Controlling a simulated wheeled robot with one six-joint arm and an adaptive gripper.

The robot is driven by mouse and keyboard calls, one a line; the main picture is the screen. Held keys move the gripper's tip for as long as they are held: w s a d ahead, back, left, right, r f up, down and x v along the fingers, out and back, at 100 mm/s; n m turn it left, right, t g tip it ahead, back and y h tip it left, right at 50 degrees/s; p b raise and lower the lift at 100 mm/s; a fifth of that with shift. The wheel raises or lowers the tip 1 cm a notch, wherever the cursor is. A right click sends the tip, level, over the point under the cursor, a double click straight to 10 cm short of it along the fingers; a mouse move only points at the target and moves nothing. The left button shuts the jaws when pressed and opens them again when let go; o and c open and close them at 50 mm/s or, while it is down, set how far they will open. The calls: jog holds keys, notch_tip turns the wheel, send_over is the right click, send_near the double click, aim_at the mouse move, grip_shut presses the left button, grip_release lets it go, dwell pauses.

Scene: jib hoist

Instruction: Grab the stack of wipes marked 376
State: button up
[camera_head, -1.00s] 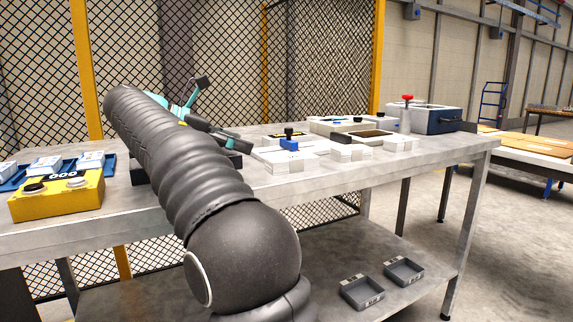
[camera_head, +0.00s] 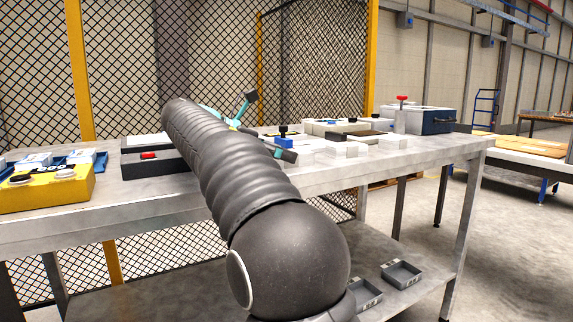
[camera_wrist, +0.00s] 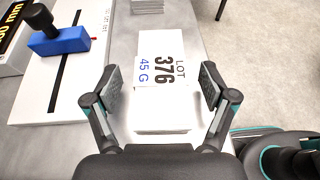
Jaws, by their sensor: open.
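The stack of wipes marked 376 (camera_wrist: 168,115) is a white block with "LOT 376" in black and "45 G" in blue on its top. In the wrist view it lies between the two open fingers of my gripper (camera_wrist: 160,98), with a finger on either side. I cannot tell whether either finger touches it. In the head view my arm covers part of the table, and my gripper (camera_head: 285,152) shows only partly beside the white blocks.
A white board with a blue slider block (camera_wrist: 60,40) and black knob lies left of the stack. The table edge and floor are to the right. A yellow button box (camera_head: 48,188) stands at the table's left.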

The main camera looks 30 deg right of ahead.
jog(key=x, duration=0.2)
jog(key=shift+d+f, duration=0.15)
jog(key=shift+d, duration=0.05)
jog(key=c, duration=1.3)
